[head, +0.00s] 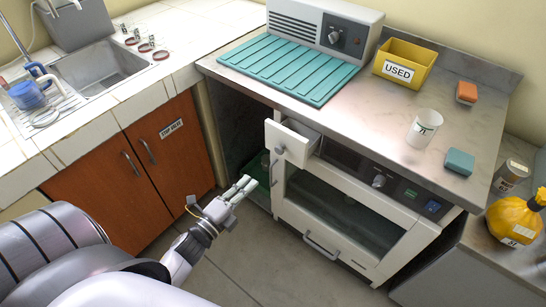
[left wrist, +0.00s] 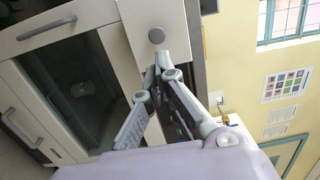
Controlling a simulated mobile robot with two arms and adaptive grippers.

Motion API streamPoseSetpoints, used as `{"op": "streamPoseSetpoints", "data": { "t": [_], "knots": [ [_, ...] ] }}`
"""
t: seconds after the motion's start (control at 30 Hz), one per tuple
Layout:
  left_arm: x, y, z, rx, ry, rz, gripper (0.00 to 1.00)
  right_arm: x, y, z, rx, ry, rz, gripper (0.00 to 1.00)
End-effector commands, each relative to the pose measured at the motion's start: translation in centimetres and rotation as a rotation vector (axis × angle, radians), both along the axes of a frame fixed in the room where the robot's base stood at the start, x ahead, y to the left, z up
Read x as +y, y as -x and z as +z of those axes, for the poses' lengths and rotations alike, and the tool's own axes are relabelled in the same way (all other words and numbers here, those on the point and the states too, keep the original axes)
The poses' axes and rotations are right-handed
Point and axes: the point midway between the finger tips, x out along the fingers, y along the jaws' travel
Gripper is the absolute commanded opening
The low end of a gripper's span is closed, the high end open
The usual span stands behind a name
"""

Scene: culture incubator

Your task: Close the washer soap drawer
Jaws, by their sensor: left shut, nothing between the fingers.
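The white washer (head: 355,215) stands under the counter, with a dark glass door. Its soap drawer (head: 298,141) sticks out at the upper left of its front, with a small round knob on its face. The drawer front (left wrist: 135,22) and knob (left wrist: 157,36) also show at the top of the left wrist view. My left gripper (head: 246,184) is shut and empty, in front of the washer, left of and below the drawer in the head view. Its fingers (left wrist: 154,82) appear just below the knob in the left wrist view; contact is not visible. My right gripper is not in view.
A control dial (head: 379,181) is right of the drawer. The counter above holds a teal mat (head: 280,68), a yellow bin (head: 405,65) and a white cup (head: 424,128). Brown cabinets (head: 150,165) stand at left. Floor (head: 240,250) before the washer is clear.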

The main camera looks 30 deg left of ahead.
Motion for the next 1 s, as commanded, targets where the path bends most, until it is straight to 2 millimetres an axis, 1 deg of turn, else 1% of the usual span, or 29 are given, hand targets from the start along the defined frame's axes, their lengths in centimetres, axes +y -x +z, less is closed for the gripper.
{"op": "streamPoseSetpoints", "data": {
  "t": [0.03,0.3,0.4,0.5,0.6,0.7,1.0],
  "knots": [
    [-0.1,-1.0,0.3,-0.004,-0.001,-0.001,0.0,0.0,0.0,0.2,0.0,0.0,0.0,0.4],
    [-0.8,-6.9,0.4,-0.002,0.003,0.0,0.0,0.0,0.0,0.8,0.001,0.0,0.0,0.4],
    [-1.0,-8.8,0.4,-0.002,0.003,0.001,0.0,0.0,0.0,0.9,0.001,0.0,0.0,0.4],
    [-1.2,-10.3,0.4,0.0,0.004,0.001,0.0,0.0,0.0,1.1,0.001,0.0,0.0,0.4],
    [-1.3,-11.4,0.3,0.001,0.004,0.001,0.0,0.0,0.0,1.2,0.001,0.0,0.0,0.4],
    [-1.4,-12.0,0.3,0.001,0.004,0.001,0.0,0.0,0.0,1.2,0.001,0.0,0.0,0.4],
    [-1.4,-12.3,0.3,0.002,0.004,0.001,0.0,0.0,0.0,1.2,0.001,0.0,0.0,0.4]
  ]
}}
